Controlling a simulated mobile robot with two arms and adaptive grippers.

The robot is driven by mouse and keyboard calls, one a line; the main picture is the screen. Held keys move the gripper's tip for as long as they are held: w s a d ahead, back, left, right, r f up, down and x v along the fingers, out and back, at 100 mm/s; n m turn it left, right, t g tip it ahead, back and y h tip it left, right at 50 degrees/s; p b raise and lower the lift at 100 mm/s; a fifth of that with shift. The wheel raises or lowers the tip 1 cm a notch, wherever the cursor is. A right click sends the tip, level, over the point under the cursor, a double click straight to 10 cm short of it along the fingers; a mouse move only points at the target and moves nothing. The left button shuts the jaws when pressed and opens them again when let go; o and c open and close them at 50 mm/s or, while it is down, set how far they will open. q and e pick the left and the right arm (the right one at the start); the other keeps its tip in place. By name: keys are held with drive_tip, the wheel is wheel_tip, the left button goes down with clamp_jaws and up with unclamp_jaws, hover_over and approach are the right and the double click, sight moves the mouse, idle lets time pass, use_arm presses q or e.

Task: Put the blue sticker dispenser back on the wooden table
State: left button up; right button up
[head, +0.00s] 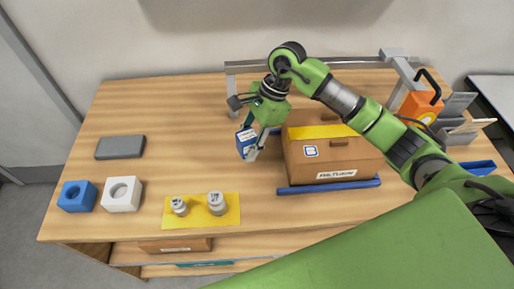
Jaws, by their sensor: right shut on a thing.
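My right gripper (253,147) is shut on a small blue box with a white printed label, which I take to be the blue sticker dispenser (246,142). It is held tilted over the middle of the wooden table (160,100), just left of a cardboard carton. The fingers hide part of it, and I cannot tell whether its lower edge touches the tabletop. My left gripper is not in view.
The carton (335,159) sits on a blue-edged platform (330,186). A yellow mat (197,220) holds two metal weights. A blue block (76,196), a white block (122,194) and a grey slab (120,147) stand left. The table is clear between slab and dispenser.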

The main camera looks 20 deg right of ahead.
drive_tip(key=shift+w+d+f+m+t, duration=0.1)
drive_tip(key=shift+w+f+m+t, duration=0.1)
drive_tip(key=shift+w+m, duration=0.25)
drive_tip(key=shift+w+d+f+m+t, duration=0.1)
drive_tip(key=shift+w+m+t, duration=0.1)
drive_tip(key=shift+m, duration=0.45)
drive_tip(key=shift+w+f, duration=0.2)
drive_tip(key=shift+f, duration=0.05)
drive_tip(key=shift+f+b, duration=1.15)
drive_tip(key=shift+f, duration=1.75)
drive_tip(key=shift+b, duration=0.6)
drive_tip(key=shift+f, duration=0.15)
drive_tip(key=shift+f+b, duration=1.15)
drive_tip(key=shift+b, duration=0.1)
